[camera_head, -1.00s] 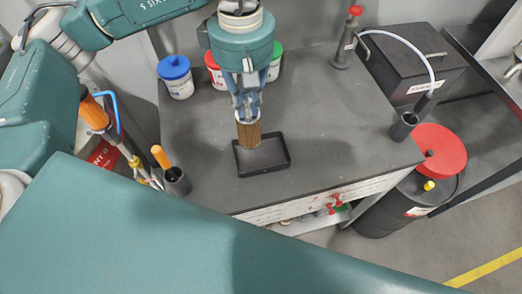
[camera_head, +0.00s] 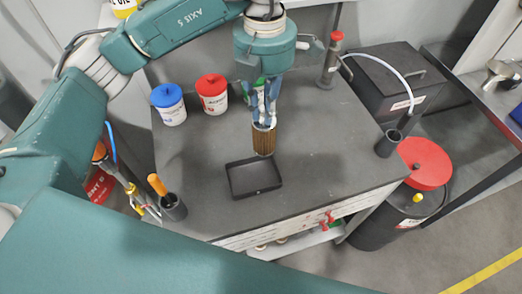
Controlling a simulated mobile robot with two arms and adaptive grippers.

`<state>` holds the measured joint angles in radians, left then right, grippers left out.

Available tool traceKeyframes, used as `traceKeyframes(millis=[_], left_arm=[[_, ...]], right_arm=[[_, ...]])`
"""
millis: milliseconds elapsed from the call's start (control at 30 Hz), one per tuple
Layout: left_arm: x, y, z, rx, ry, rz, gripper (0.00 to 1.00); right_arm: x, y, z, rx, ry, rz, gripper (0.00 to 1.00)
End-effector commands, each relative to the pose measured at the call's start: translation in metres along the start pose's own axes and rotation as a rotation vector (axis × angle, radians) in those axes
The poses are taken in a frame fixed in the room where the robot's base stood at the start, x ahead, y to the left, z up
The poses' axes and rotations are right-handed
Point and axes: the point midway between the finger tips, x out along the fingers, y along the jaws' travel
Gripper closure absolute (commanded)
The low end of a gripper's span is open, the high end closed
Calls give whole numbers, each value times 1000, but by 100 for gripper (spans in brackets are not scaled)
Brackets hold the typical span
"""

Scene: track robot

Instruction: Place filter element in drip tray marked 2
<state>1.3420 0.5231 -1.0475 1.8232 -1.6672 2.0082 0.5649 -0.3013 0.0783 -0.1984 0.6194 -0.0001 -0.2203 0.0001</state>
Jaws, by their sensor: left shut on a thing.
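The filter element (camera_head: 264,141) is a brown pleated cylinder with a pale top rim. My left gripper (camera_head: 264,122) is shut on its upper end and holds it upright, gripper pointing down. A shallow black rectangular drip tray (camera_head: 254,179) lies on the dark bench top and looks empty. The filter's lower end shows at the tray's back edge, right of its middle; I cannot tell how high above it. No number can be read on the tray. My right gripper is not in view.
Blue-lidded (camera_head: 169,103) and red-lidded (camera_head: 212,94) tubs stand behind on the left; a green-lidded one is partly hidden by my gripper. A dark cup with an orange handle (camera_head: 173,206) stands front left, another dark cup (camera_head: 389,143) at right. The bench around the tray is clear.

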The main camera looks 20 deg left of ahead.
Motion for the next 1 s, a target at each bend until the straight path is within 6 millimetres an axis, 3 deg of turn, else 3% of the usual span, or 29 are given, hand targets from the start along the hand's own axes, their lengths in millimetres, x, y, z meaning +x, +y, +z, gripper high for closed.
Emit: traceKeyframes(millis=[200, 333, 800, 1000], left_arm=[[56, 0, -2, 2, 5, -2, 100], [82, 0, -1, 2, 3, -1, 100], [136, 1, 0, 1, 2, -1, 100], [141, 1, 1, 2, -3, 1, 100]], right_arm=[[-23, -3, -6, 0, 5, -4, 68], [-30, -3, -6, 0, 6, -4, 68], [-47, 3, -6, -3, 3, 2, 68], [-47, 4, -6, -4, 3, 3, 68]])
